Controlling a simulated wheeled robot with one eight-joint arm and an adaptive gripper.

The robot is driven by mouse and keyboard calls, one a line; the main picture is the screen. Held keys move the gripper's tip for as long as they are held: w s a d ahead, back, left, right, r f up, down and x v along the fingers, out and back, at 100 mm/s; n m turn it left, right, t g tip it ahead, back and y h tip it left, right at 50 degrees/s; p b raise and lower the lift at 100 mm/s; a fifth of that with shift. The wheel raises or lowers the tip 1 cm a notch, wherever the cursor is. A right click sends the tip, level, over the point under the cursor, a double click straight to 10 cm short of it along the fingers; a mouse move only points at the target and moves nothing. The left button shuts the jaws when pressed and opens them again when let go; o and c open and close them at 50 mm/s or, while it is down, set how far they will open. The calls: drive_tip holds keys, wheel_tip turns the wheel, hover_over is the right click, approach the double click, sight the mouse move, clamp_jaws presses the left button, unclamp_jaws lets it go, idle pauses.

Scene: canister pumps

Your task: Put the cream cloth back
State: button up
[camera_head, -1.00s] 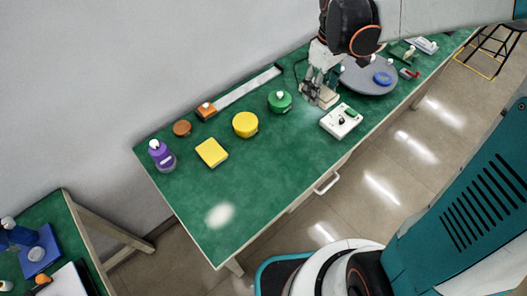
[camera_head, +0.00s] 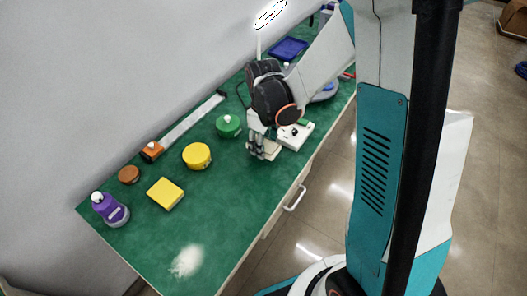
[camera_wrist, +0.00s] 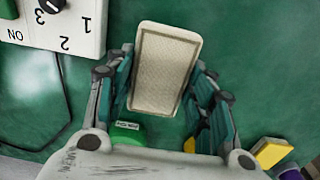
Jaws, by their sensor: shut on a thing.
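The cream cloth is a small pale rectangular block with a textured face. My gripper (camera_wrist: 163,75) is shut on the cloth (camera_wrist: 165,68), with a finger along each long side in the wrist view. In the head view my gripper (camera_head: 256,144) holds the cloth (camera_head: 271,151) low over the green table, just left of the white control box (camera_head: 299,133). I cannot tell whether the cloth touches the table.
A green pot (camera_head: 228,127), yellow pot (camera_head: 197,156), yellow block (camera_head: 165,194), brown lid (camera_head: 129,174), orange block (camera_head: 152,150) and purple bottle (camera_head: 112,210) stand leftward on the table (camera_head: 225,195). A white patch (camera_head: 187,261) marks the front left. The table's middle front is clear.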

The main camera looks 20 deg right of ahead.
drive_tip(key=shift+f+b, duration=0.65)
drive_tip(key=shift+f, duration=1.15)
drive_tip(key=shift+f, duration=0.15)
drive_tip(key=o, duration=1.1)
wheel_tip(320, 180, up, 13)
drive_tip(key=p, duration=0.4)
drive_tip(key=shift+f+p, duration=0.2)
drive_tip(key=shift+p, duration=0.15)
drive_tip(key=s+r+m+t, duration=0.7)
drive_tip(key=s+r, duration=0.7)
drive_tip(key=s, duration=0.1)
drive_tip(key=shift+r, duration=0.15)
